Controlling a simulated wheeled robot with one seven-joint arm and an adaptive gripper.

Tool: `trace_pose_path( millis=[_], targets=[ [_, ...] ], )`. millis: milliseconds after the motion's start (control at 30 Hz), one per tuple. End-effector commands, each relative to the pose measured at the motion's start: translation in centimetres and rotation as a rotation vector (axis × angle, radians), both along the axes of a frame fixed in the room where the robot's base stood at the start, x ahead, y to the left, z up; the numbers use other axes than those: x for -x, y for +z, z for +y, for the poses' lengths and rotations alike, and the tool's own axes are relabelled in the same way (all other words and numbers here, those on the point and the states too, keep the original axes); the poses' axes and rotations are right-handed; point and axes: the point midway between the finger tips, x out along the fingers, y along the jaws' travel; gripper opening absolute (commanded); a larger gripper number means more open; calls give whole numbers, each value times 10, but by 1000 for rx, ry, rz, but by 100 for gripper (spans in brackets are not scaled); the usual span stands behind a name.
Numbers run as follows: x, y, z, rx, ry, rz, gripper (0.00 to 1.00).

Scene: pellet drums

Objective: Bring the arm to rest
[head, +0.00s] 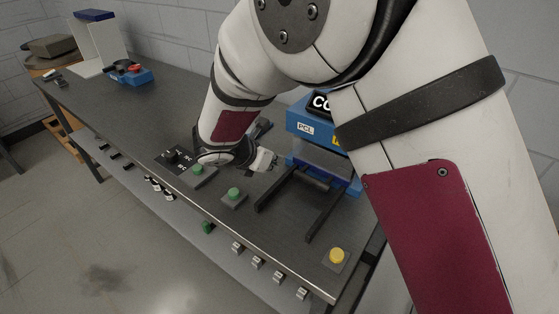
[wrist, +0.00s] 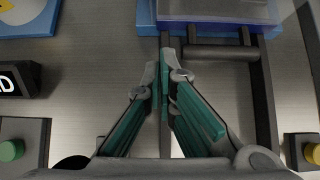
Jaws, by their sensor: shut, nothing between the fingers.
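My arm fills the middle and right of the head view, white with dark red panels and black bands. My gripper (head: 264,160) hangs over the dark workbench (head: 142,110), just left of the blue machine (head: 312,125). In the wrist view my gripper (wrist: 164,64) is shut, its teal-lined fingers together and nothing between them. Below the fingers are the bench top and black rails (wrist: 262,95) that run to the blue machine (wrist: 146,18). My arm hides part of the machine and the bench behind it.
Green buttons (head: 234,194) and a yellow button (head: 337,256) sit near the bench's front edge. A black knob panel (head: 174,156) lies left of them. A blue box with a red part (head: 130,72) stands at the far end. The floor (head: 100,240) in front is clear.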

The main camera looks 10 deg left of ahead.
Motion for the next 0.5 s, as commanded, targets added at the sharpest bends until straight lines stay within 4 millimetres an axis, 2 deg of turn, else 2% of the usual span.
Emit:
trace_pose_path(
  millis=[33,200,433,500],
  targets=[
    [12,13,5,-2,4,-1,0],
    [30,33,13,-2,2,0,0],
    [36,39,15,-1,1,0,0],
    [33,46,7,-20,-33,-4,0]
  ],
)
